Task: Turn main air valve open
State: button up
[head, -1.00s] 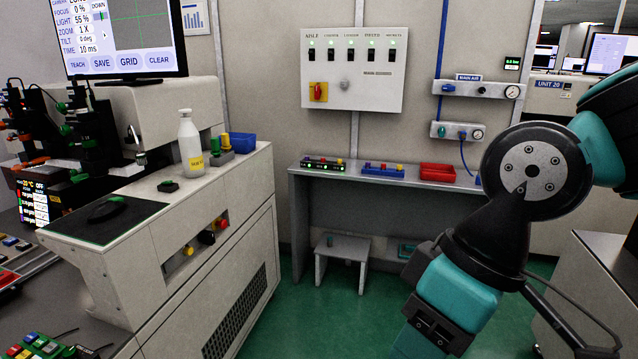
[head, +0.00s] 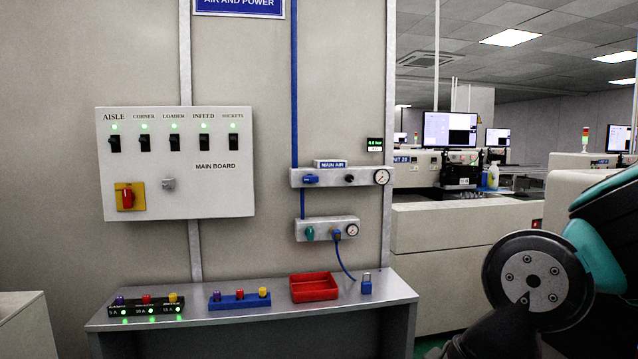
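The main air unit (head: 335,177) is a pale manifold on the wall under a blue MAIN AIR sign (head: 330,163). It carries a blue valve handle (head: 311,180) at its left, lying roughly level, a dark knob (head: 349,179) and a round gauge (head: 382,177). A small green-lit display (head: 374,144) above reads what looks like 0.0 bar. A blue pipe (head: 295,90) comes down to the unit. My arm shows at the lower right, well apart from the valve. My gripper is outside the view.
A second manifold (head: 327,228) with a teal knob and gauge hangs below. The main board (head: 175,163) with switches is at left. The grey bench (head: 250,312) underneath holds a red tray (head: 314,287), a blue padlock (head: 366,284) and fuse blocks. Machines stand beyond the wall at right.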

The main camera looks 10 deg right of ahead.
aim_at(310, 178)
jog(key=z, duration=0.3)
jog(key=i, duration=0.9)
jog(key=u, duration=0.6)
jog(key=i, duration=0.8)
jog(key=u, duration=0.75)
